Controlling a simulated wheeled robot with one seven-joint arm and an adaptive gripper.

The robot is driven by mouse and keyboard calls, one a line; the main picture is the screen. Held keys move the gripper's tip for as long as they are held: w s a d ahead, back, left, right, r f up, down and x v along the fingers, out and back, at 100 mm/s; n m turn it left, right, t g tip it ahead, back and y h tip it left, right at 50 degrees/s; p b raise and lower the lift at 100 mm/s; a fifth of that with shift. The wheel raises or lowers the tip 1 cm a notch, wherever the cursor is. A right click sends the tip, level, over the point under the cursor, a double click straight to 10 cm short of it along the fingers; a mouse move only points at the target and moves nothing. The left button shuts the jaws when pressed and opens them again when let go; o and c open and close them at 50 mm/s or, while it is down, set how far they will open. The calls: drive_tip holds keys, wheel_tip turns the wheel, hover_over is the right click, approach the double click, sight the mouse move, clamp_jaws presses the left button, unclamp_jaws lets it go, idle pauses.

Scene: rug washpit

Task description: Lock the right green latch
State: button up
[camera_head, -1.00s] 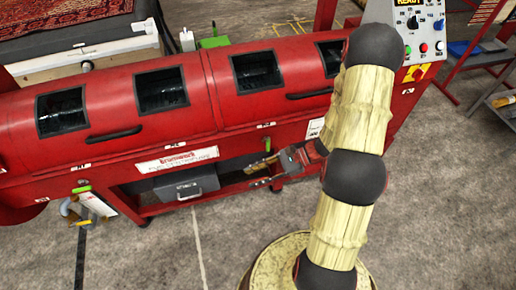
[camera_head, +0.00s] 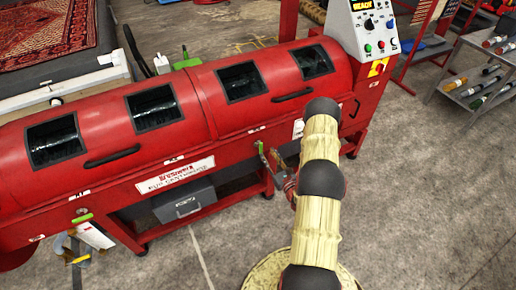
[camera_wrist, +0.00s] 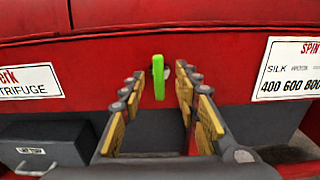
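The right green latch (camera_wrist: 158,78) is on the red machine's front and hangs vertically in the wrist view. It shows small in the head view (camera_head: 261,147), partly hidden by my gripper (camera_head: 268,158). In the wrist view my gripper (camera_wrist: 159,90) is open, with one yellow-padded finger on each side of the latch. A gap shows on both sides, so neither finger appears to touch it. How deep the latch sits between the fingertips is hard to tell. The left green latch (camera_head: 82,218) lies roughly horizontal at the machine's left.
The red centrifuge (camera_head: 230,130) has windowed lids with black handles. A grey box (camera_head: 184,198) sits under it, left of my gripper. A control panel (camera_head: 368,28) stands at its right end. A shelf cart (camera_head: 480,75) is at far right. The floor in front is clear.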

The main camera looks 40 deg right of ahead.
sight(262, 147)
drive_tip(key=b+x, duration=0.2)
drive_tip(key=x, duration=0.5)
drive_tip(key=shift+w+a, duration=0.1)
drive_tip(key=shift+w, duration=0.2)
drive_tip(key=c, duration=0.8)
clamp_jaws()
